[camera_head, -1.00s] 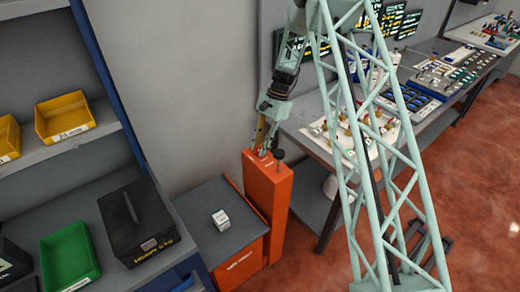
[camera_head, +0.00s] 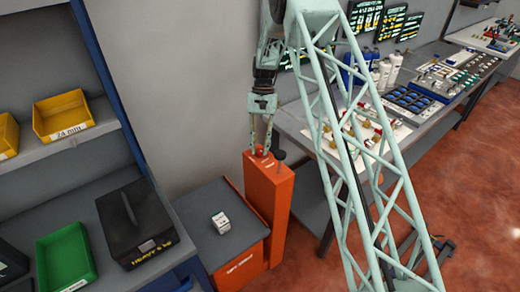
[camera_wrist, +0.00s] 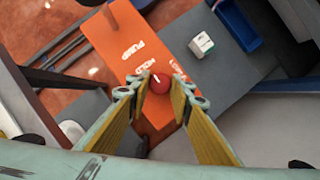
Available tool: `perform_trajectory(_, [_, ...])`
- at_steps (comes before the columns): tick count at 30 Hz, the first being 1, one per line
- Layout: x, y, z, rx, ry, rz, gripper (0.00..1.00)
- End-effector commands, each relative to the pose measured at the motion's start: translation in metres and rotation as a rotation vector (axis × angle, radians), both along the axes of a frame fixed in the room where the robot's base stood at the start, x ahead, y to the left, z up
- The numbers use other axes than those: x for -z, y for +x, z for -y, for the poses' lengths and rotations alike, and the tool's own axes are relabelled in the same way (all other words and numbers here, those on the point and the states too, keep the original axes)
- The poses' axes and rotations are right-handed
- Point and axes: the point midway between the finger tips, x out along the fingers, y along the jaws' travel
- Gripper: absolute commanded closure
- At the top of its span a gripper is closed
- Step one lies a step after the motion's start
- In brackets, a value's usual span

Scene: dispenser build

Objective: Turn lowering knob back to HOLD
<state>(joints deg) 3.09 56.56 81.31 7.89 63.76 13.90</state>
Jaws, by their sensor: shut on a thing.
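The red lowering knob (camera_wrist: 160,83) is on top of the orange pillar (camera_head: 268,195), with a short white mark on its face. In the wrist view the white word HOLD (camera_wrist: 142,68) is printed just up and left of the knob, and the mark points roughly that way. PUMP is printed further up. My gripper (camera_head: 261,151) comes down from above with its fingers on either side of the knob. It is shut on the knob, which also shows in the head view (camera_head: 260,151). Another label right of the knob is partly hidden.
A black-topped lever (camera_head: 280,154) stands beside the knob on the pillar. A small white box (camera_head: 220,222) lies on the grey-topped cabinet (camera_head: 195,208) at left. The parts bench (camera_head: 310,130) is close behind at right. Shelves with bins stand at left.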

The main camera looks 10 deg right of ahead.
Motion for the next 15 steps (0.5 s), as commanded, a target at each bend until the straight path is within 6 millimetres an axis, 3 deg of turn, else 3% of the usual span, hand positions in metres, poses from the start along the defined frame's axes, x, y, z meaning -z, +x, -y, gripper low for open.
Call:
perform_trajectory(13, [0.0000, -0.0002, -0.0001, -0.014, -0.001, 0.000, 0.91])
perform_trajectory(14, [0.0001, -0.0003, -0.0001, -0.014, -0.001, 0.000, 0.78])
perform_trajectory(15, [0.0001, -0.0002, -0.0001, -0.014, -0.001, 0.000, 0.75])
